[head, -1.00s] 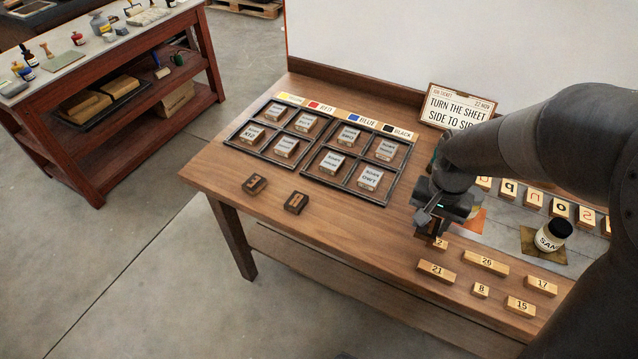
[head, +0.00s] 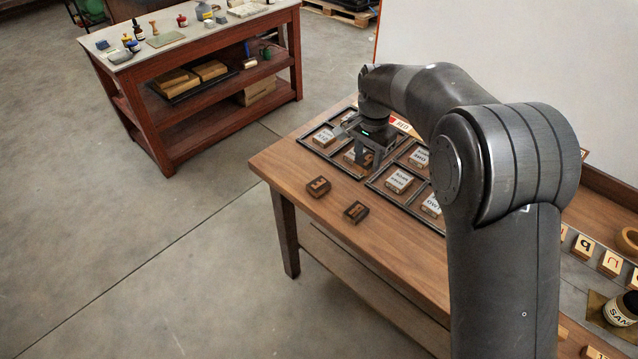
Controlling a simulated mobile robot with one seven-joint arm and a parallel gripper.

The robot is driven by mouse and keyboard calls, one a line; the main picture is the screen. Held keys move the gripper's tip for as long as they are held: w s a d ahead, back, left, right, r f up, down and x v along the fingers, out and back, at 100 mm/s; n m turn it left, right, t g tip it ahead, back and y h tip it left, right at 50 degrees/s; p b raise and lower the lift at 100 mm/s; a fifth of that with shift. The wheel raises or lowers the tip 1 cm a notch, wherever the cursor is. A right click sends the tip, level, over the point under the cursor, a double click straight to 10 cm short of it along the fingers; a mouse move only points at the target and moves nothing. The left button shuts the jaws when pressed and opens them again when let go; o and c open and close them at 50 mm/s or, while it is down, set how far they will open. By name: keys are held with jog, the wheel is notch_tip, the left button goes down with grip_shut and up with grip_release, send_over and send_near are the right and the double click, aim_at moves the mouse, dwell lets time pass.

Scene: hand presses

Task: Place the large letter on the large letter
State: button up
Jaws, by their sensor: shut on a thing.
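Two dark blocks with raised orange-brown characters, the left one (head: 318,187) and the right one (head: 356,211), lie apart on the bare wood near the table's front left edge. They are the larger characters I can see, but I cannot read them clearly. My gripper (head: 367,158) points down over the near right cell of the left black frame, behind these blocks. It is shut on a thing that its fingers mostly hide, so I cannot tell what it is. A labelled block (head: 352,157) shows beside the fingers in that cell.
The left black frame (head: 318,151) and the right frame hold several white-topped labelled blocks. My arm covers the table's middle. Letter blocks (head: 584,247) and a jar (head: 622,309) stand at the right. A red-brown bench (head: 150,118) stands apart at the back left.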

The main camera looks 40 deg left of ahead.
send_over(319, 183)
notch_tip(319, 183, down, 7)
jog(key=shift+r, duration=0.1)
jog(key=shift+s+f, duration=0.1)
jog(key=shift+f, duration=2)
jog(key=shift+f, duration=0.2)
jog(key=o, duration=1)
jog(key=shift+c, duration=0.2)
jog(key=shift+r, duration=0.1)
notch_tip(319, 183, up, 12)
jog(key=shift+r, duration=0.15)
